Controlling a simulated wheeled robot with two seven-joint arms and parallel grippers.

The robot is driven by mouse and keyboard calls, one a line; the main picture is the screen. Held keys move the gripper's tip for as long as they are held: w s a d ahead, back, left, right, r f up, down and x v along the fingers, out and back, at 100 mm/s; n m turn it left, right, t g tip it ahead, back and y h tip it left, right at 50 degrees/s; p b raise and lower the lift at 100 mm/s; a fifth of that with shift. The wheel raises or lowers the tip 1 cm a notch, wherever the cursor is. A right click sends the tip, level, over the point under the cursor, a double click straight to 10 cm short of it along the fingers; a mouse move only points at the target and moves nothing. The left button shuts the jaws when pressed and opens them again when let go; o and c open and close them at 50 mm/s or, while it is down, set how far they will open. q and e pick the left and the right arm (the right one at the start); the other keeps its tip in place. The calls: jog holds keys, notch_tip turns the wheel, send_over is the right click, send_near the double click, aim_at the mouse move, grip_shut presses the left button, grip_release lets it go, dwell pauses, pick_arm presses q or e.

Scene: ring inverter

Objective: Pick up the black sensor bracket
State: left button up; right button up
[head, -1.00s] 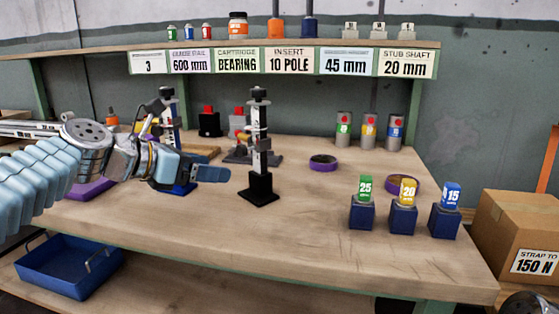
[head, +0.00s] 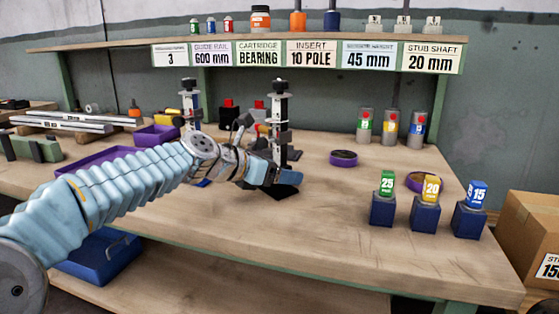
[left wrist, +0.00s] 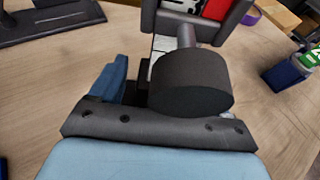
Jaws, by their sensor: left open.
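The black sensor bracket (head: 280,108), an upright post with light sections, a dark top and a black base, stands on the workbench. My left gripper (head: 285,176) is low in front of the post, just above its base, and covers part of it in the head view. In the left wrist view a large dark cylinder (left wrist: 190,85), apparently the top of the post, fills the middle. One blue finger (left wrist: 110,80) shows left of it; the other finger is hidden. The left gripper is open. I cannot tell whether it touches the post. My right gripper is not in view.
A similar post (head: 190,100) with a blue base stands to the left, partly behind my arm. A purple ring (head: 344,158) lies to the right. Blue blocks with numbered pieces (head: 383,208) stand at the front right. The bench (head: 310,230) in front of the post is clear.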

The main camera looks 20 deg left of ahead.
pick_arm(q)
jog(key=c, duration=1.4)
jog(key=shift+r, duration=0.1)
